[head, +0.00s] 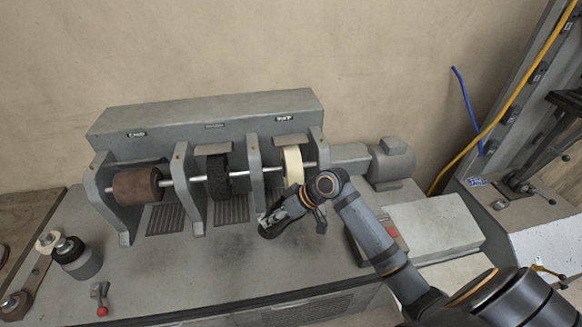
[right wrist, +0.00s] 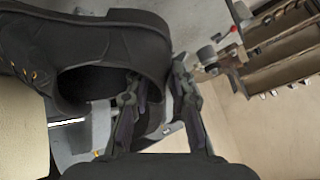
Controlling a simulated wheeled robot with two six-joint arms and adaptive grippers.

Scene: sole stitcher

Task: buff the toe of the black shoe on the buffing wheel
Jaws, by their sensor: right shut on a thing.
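The black shoe (head: 268,231) is in front of the buffing machine, held above the bench. In the right wrist view the shoe (right wrist: 110,35) fills the upper left, with its opening and eyelets showing; its toe runs out of the frame. My right gripper (head: 288,211) is shut on the shoe's collar. In the right wrist view its fingers (right wrist: 160,100) straddle the collar wall. The cream buffing wheel (head: 293,165) is just behind the gripper. A cream surface, probably this wheel (right wrist: 22,130), shows beside the shoe; I cannot tell whether they touch. My left gripper is not in view.
The machine's shaft also carries a black brush wheel (head: 218,176) and a brown roller (head: 137,186), between grey uprights. A motor (head: 392,163) stands at right. A dark-topped jar (head: 76,257) and red-knobbed lever (head: 101,298) are at left. The bench's front middle (head: 190,275) is clear.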

